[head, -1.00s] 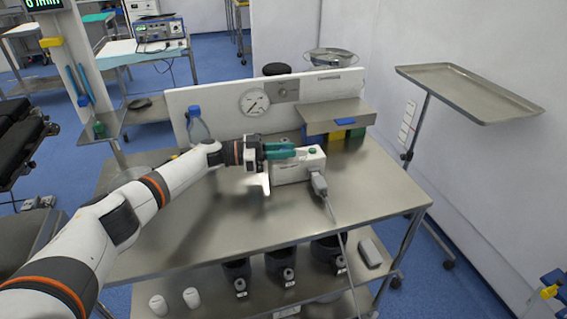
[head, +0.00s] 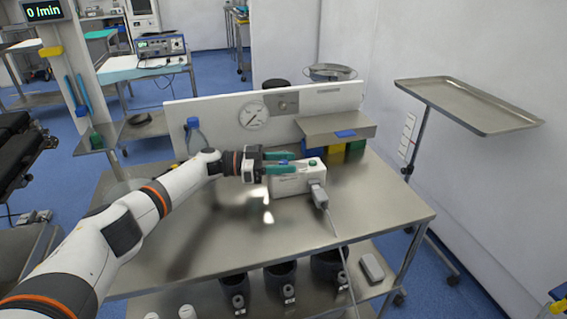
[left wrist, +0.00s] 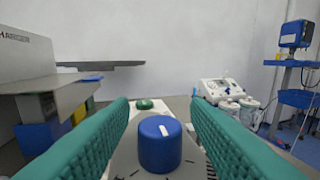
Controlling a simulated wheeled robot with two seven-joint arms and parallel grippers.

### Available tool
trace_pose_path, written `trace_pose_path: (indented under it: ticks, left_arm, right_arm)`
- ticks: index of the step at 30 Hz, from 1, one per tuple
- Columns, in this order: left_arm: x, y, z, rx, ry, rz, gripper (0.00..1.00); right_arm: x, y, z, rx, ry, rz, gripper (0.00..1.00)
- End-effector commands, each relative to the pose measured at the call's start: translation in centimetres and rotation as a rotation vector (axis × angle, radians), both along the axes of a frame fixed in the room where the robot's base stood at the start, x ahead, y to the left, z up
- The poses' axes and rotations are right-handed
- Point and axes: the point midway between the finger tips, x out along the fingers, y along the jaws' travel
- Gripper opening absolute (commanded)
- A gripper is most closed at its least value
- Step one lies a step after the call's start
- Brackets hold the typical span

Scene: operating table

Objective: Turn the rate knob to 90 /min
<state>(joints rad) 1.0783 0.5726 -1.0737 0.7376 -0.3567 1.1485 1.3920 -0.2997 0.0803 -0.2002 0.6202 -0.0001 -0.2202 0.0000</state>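The blue rate knob (left wrist: 160,146), with a white mark on top, stands on a white pump box (head: 292,184) on the steel table. In the head view the fingers mostly hide the knob. My left gripper (head: 296,162) reaches over the box from the left. Its green fingers are open, one on each side of the knob, with gaps visible in the left wrist view. The white mark points nearly straight up in that view. A green button (left wrist: 145,104) sits beyond the knob. The display (head: 44,10) reads 0 /min. My right gripper is not in view.
A grey plug and cable (head: 319,195) leave the box's right end. A raised shelf (head: 335,123) with coloured bins stands behind it, and a bottle (head: 195,135) to the left. A tray stand (head: 470,105) is at right.

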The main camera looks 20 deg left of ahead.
Motion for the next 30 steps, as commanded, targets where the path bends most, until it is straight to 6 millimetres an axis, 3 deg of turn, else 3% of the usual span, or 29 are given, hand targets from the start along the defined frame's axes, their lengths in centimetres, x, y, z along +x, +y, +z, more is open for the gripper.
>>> trace_pose_path:
  ticks: [8,21,30]
  left_arm:
    - [0.0,0.0,1.1,0.0,-0.003,0.0,0.43]
    - [0.0,0.0,8.8,0.0,-0.004,0.0,0.43]
    - [0.0,0.0,10.0,0.001,0.0,0.0,0.43]
  right_arm:
    - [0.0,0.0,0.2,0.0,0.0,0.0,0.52]
    - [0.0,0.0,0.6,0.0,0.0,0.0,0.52]
    - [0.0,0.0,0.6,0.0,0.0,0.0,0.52]
